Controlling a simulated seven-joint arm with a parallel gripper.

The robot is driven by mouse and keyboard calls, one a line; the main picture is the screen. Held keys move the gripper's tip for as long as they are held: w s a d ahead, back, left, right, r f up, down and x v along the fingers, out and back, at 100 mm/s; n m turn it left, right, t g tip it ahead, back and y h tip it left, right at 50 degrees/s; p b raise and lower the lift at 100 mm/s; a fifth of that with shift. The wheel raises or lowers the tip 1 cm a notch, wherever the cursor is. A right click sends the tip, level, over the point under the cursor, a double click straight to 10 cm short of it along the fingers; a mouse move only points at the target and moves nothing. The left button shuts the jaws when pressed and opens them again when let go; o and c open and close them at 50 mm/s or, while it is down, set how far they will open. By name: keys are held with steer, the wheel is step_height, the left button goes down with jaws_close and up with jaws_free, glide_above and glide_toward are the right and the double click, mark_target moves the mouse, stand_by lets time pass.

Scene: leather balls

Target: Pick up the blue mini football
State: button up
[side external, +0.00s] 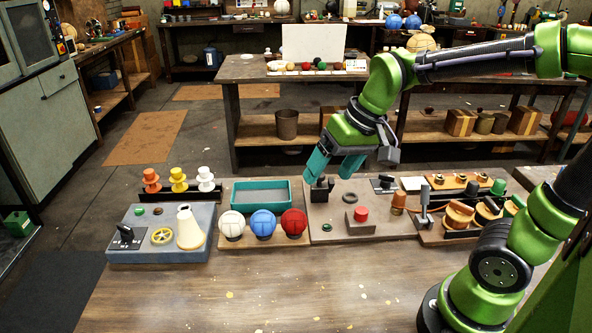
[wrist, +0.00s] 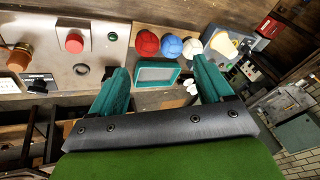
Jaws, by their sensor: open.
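The blue mini football (side external: 263,224) sits on a wooden stand on the bench, between a white ball (side external: 232,225) and a red ball (side external: 293,222). In the wrist view the blue ball (wrist: 172,46) lies ahead of the jaws, with the red ball (wrist: 146,43) to its left and the white ball (wrist: 192,47) to its right. My gripper (side external: 330,174) is open and empty. In the side view it is above and to the right of the balls, over the panel with the black joystick. Its teal fingers (wrist: 158,84) also show spread apart in the wrist view.
A teal tray (side external: 261,193) stands directly behind the balls. A grey box with a cream cone (side external: 190,228) is at their left. A panel with a red button (side external: 361,214) and black joystick (side external: 320,190) is at their right. The bench front (side external: 250,290) is clear.

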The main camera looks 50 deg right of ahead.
mark_target(265, 212)
steer(key=w+f+n+g, duration=0.2)
steer(key=w+n, duration=0.1)
steer(key=w, duration=0.5)
steer(key=w+f+n+g, duration=0.2)
steer(key=w+n+g, duration=0.1)
steer(key=w, duration=0.5)
steer(key=f, duration=0.3)
steer(key=a+f, duration=0.1)
steer(key=f, duration=0.3)
steer(key=a+f, duration=0.1)
steer(key=f, duration=0.3)
steer(key=shift+s, duration=0.3)
steer(key=shift+w+a+f, duration=0.1)
steer(key=shift+a+f, duration=0.15)
steer(key=shift+f, duration=0.7)
steer(key=shift+a+f, duration=0.3)
steer(key=shift+f, duration=0.6)
steer(key=shift+w+a+f, duration=0.1)
steer(key=shift+a+f, duration=0.15)
steer(key=shift+f, duration=0.7)
steer(key=c, duration=0.8)
